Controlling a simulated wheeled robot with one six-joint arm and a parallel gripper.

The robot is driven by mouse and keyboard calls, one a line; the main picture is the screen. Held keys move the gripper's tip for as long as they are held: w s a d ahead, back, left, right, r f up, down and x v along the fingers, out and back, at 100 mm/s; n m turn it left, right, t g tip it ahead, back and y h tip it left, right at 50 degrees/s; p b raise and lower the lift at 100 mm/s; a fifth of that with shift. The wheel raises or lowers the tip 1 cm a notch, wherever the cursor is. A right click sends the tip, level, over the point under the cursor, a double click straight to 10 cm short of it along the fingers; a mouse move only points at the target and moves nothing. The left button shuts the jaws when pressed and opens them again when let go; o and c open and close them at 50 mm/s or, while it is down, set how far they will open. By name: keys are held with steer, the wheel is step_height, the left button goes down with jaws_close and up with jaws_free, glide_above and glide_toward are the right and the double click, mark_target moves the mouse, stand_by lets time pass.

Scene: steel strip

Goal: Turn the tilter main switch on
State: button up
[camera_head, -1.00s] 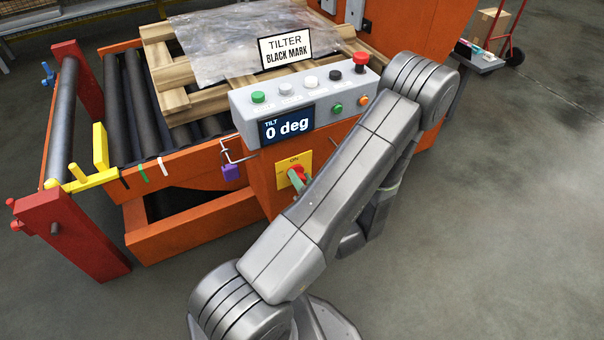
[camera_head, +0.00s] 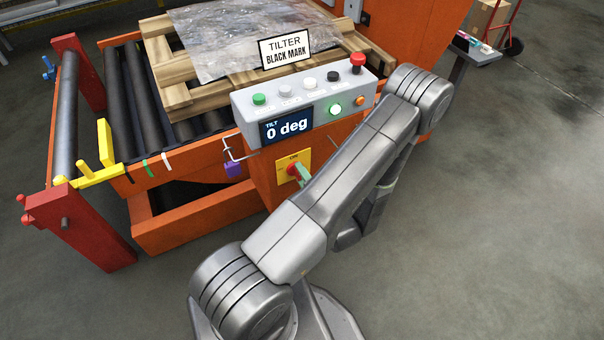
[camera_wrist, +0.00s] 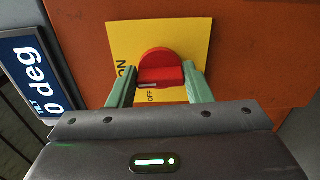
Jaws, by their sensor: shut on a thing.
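The tilter main switch is a red rotary knob (camera_wrist: 160,67) on a yellow plate (camera_wrist: 203,38) marked ON and OFF. In the wrist view its white line points left, toward the ON side; OFF is printed below it. My gripper (camera_wrist: 160,82) has its green fingers closed on the two sides of the red knob. In the head view the knob (camera_head: 292,169) shows on the yellow plate (camera_head: 306,158) below the control panel, with the green fingers (camera_head: 304,176) at it. My arm partly hides the plate's right side there.
The grey control panel (camera_head: 300,106) above carries several buttons and a display (camera_head: 287,125) reading 0 deg. A green lamp (camera_head: 335,110) on it is lit. A purple padlock (camera_head: 233,169) hangs left of the switch. A pallet (camera_head: 176,98) rests on rollers behind.

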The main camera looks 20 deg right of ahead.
steer(key=shift+m, duration=0.4)
steer(key=o, duration=1)
steer(key=shift+s, duration=0.15)
steer(key=s, duration=0.9)
steer(key=s+d+p, duration=0.1)
steer(key=s, duration=0.3)
steer(key=shift+s, duration=0.25)
steer(key=w, duration=0.9)
steer(key=w+a, duration=0.1)
steer(key=w, duration=0.3)
steer(key=shift+w+b, duration=0.4)
